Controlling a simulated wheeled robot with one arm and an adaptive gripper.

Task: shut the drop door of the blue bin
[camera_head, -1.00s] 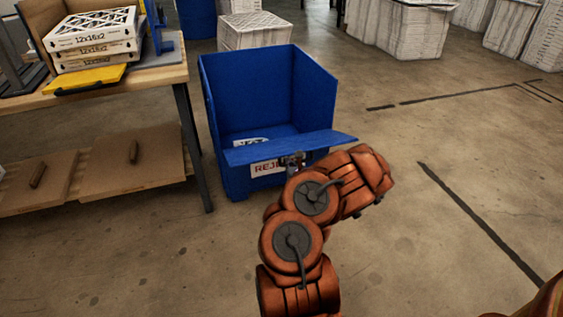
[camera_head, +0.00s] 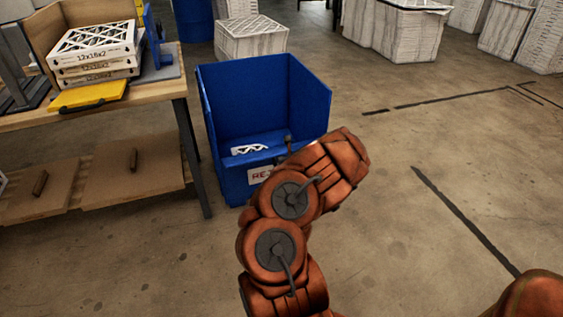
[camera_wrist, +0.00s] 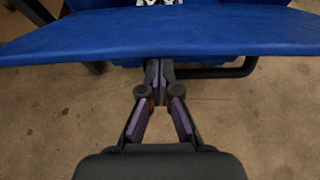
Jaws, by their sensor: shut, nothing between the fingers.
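The blue bin (camera_head: 225,110) stands on the floor, its tall back and side walls upright. A white item (camera_head: 250,149) shows inside, above the low front with its partly hidden label (camera_head: 260,175). In the wrist view, a broad blue panel, the drop door (camera_wrist: 90,38), crosses the top of the picture. My gripper (camera_wrist: 158,72) is shut and empty, with its fingertips at the panel's lower edge, partly hidden there. I cannot tell whether they touch it. In the head view, my arm covers the bin's front right, and the door's angle is unclear.
A workbench (camera_head: 150,90) with stacked filters (camera_head: 97,62) and a yellow tray (camera_head: 88,93) stands close on the bin's left. A white crate (camera_head: 252,40) stands behind the bin. The floor to the right is open. A dark bar (camera_wrist: 215,72) lies below the panel.

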